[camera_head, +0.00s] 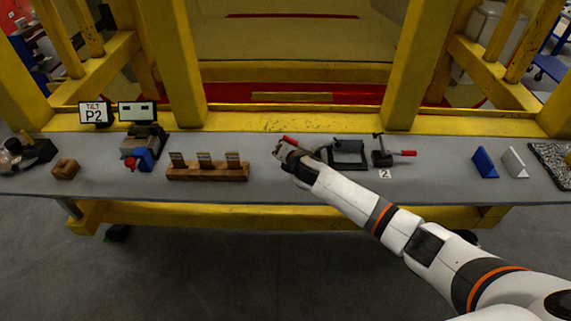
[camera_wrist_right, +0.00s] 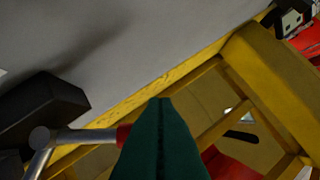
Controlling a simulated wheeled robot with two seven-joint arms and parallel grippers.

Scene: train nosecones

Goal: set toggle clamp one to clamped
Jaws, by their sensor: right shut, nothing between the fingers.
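My right gripper (camera_head: 281,149) is at the middle of the bench, over toggle clamp one, which it mostly hides. The clamp's red handle (camera_head: 289,139) shows just above the gripper. In the right wrist view my dark green fingers (camera_wrist_right: 162,140) are pressed together with nothing between them. The red handle (camera_wrist_right: 123,135) shows beside the fingers at their left, on a metal bar (camera_wrist_right: 82,138). I cannot tell whether the fingers touch it. My left gripper is not in view.
A black fixture (camera_head: 347,153) stands right of the gripper. Toggle clamp two (camera_head: 382,154), with a red handle and a "2" label, is beyond it. A wooden block with slots (camera_head: 207,172) lies left. Blue (camera_head: 485,163) and white (camera_head: 515,163) wedges stand right.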

